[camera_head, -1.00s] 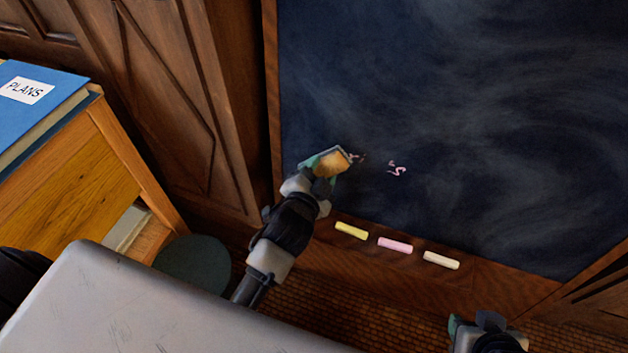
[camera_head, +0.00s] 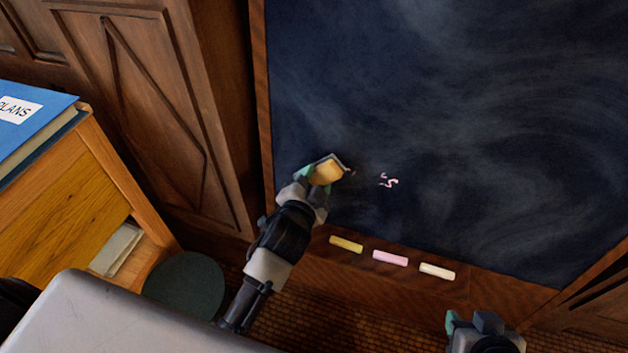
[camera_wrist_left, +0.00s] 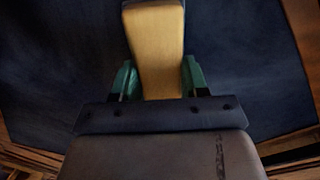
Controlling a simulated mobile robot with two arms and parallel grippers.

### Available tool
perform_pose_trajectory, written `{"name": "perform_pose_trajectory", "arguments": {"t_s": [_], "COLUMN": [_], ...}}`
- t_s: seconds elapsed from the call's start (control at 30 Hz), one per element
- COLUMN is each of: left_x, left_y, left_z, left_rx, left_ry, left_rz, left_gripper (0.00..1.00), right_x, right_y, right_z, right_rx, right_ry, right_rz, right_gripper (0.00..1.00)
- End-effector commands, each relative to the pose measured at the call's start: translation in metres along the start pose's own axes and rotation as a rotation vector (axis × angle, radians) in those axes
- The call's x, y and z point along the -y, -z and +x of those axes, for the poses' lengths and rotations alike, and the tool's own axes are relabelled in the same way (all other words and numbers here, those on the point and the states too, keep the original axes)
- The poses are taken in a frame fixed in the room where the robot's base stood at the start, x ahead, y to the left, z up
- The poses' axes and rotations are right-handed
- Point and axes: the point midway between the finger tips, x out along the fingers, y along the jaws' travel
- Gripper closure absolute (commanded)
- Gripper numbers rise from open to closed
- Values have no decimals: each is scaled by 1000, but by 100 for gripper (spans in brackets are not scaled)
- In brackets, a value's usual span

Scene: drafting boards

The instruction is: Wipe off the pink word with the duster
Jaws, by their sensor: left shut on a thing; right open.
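The duster (camera_head: 327,173) has a tan wooden back and is held against or close to the dark chalkboard (camera_head: 440,110); I cannot tell if it touches. My left gripper (camera_head: 314,178) is shut on it. In the left wrist view the duster's back (camera_wrist_left: 156,50) stands between the two green fingers of the left gripper (camera_wrist_left: 158,80). Remains of the pink word (camera_head: 388,181) show on the board to the right of the duster, with a small faint pink mark beside its edge. My right gripper (camera_head: 482,322) is open and empty at the bottom, below the ledge.
Yellow (camera_head: 346,244), pink (camera_head: 390,258) and white (camera_head: 437,271) chalk sticks lie on the wooden ledge below the board. A wooden cabinet (camera_head: 70,205) with a blue plans book (camera_head: 30,120) stands at left. A round dark green object (camera_head: 184,286) is near the floor.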

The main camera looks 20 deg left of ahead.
Motion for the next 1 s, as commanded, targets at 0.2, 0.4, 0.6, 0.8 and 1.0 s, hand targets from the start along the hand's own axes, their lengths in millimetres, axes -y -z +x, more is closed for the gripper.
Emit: {"name": "perform_pose_trajectory", "arguments": {"t_s": [0.2, 0.4, 0.6, 0.8, 1.0], "left_x": [0, 0, 0, 0, 0], "left_y": [0, 0, 1, 1, 1], "left_z": [4, 8, 12, 16, 20], "left_rx": [-1, -1, -1, -1, -1], "left_ry": [1, 1, 1, 1, 1], "left_rz": [0, 0, -1, -1, -1], "left_gripper": [90, 90, 90, 90, 90], "right_x": [0, 0, 0, 0, 0], "right_y": [0, 1, 2, 3, 3], "right_z": [0, 0, 0, 1, 1], "right_rx": [-3, -11, -18, -21, -25], "right_ry": [0, 1, 1, 1, 1], "right_rz": [0, 0, 0, 0, 0], "right_gripper": [57, 57, 57, 57, 57]}}
